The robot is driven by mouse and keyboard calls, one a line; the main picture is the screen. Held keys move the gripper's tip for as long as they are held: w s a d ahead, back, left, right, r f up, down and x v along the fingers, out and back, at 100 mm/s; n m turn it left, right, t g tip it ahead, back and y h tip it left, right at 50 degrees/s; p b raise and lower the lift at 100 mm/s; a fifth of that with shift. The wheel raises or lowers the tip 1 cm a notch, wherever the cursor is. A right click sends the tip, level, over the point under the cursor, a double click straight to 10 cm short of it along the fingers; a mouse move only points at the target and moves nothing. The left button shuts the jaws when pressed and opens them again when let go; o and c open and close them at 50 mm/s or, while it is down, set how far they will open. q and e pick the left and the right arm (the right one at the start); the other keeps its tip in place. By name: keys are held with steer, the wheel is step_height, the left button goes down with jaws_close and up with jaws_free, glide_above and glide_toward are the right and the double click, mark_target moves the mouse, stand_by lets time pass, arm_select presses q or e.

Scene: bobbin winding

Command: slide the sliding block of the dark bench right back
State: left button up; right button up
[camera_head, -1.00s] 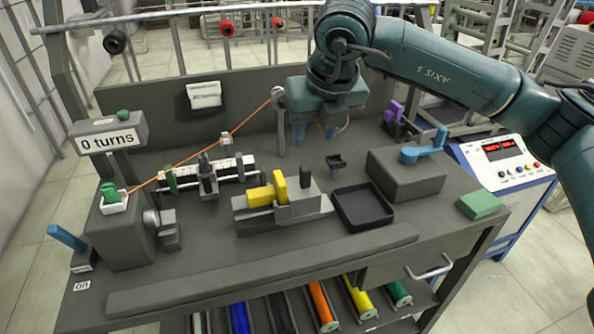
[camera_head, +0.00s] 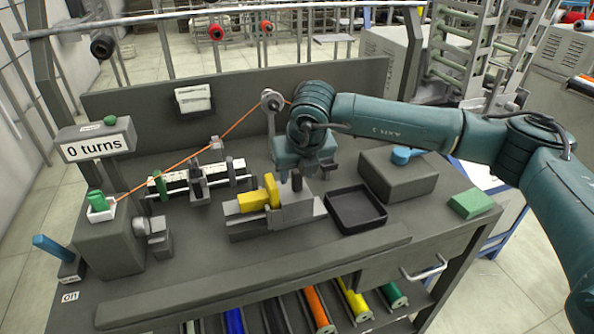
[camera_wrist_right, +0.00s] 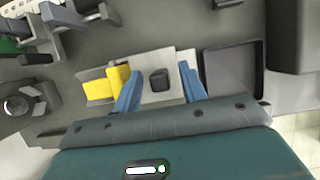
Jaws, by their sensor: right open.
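On the dark bench (camera_head: 200,255), a grey slide unit (camera_head: 250,231) carries a yellow block (camera_head: 252,202), an upright yellow plate (camera_head: 271,190) and a grey sliding block (camera_head: 291,207) topped by a dark knob (camera_head: 297,182). The right wrist view also shows the dark knob (camera_wrist_right: 160,79) and the yellow plate (camera_wrist_right: 117,77). My right gripper (camera_head: 290,176) is low over the slide unit, pointing down. Its blue fingers (camera_wrist_right: 158,84) are open, one on each side of the knob, with visible gaps. My left gripper is out of view.
A black tray (camera_head: 356,226) stands just right of the slide unit. A grey box (camera_head: 398,184) with a blue handle is farther right. An orange thread (camera_head: 180,162) runs from the left winder to the post behind my right gripper.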

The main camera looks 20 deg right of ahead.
steer(key=shift+f, duration=0.1)
steer(key=shift+c, duration=0.3)
jaws_close()
